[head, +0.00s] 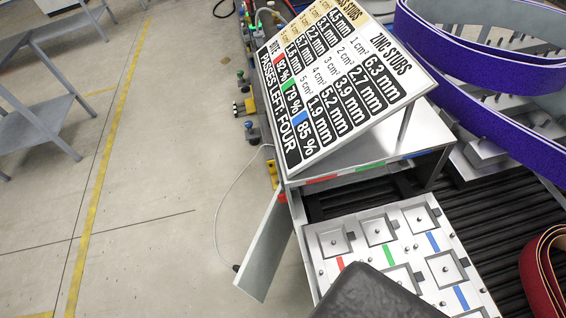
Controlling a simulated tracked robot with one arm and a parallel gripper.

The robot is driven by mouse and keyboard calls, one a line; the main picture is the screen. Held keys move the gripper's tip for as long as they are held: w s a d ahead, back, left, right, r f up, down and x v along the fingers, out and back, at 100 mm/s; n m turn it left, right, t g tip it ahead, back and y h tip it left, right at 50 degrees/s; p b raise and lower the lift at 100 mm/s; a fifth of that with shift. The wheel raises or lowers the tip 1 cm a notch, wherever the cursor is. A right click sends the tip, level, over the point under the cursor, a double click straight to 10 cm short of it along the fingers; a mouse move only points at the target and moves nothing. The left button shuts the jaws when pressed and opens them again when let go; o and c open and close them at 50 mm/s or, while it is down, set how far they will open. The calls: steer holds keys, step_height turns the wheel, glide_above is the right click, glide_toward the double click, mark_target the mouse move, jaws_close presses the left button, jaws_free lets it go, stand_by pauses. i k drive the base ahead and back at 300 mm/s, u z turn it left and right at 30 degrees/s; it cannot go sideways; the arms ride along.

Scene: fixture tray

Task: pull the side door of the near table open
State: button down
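The side door (265,247) is a flat grey metal panel at the lower middle of the head view. It stands swung out to the left of the near table (388,158), angled away from its side, with a gap between its lower end and the fixture tray. Its upper end meets the table's corner near a red and a yellow part. My gripper (372,294) shows only as a dark, rounded block at the bottom edge, in front of the tray and to the right of the door. Its fingers are not visible, and I see no contact with the door.
The fixture tray (408,232) with square pockets lies right of the door, beside black rollers (500,232). A tilted sign board (345,75) stands on the table. Purple belts (480,85) and a red roll (543,275) are at right. Open floor (170,170) lies left, with a thin cable.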

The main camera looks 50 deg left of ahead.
mark_target(255, 277)
steer(key=z, duration=0.4)
steer(key=k, duration=1.25)
steer(key=u, duration=1.45)
steer(key=i, duration=1.05)
